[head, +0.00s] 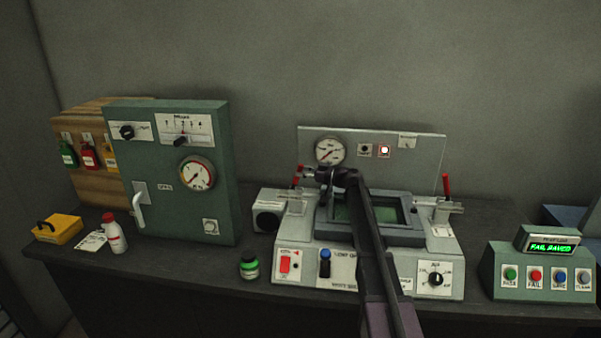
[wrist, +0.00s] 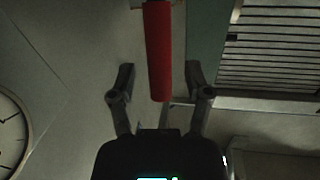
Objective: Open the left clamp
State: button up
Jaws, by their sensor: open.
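The left clamp (head: 296,200) is on the left side of the grey-white machine, with its red handle (head: 299,173) standing up. In the wrist view the red handle (wrist: 158,50) hangs from the top of the picture into the gap between my fingers. My gripper (wrist: 157,78) is open, one finger on each side of the handle, with a visible gap on both sides. In the head view my gripper (head: 309,173) is beside the handle, just to its right. The right clamp (head: 442,206) also has an upright red handle (head: 446,185).
My arm crosses in front of the machine's framed screen (head: 390,214). A back panel (head: 420,150) with a gauge (head: 330,151) stands behind the clamps. A green cabinet (head: 222,135) is to the left, a green-lidded jar (head: 249,265) in front, and a button box (head: 541,268) to the right.

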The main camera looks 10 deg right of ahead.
jog(key=shift+w+a, duration=0.25)
jog(key=shift+a, duration=0.2)
jog(key=shift+c, duration=0.2)
grip_shut()
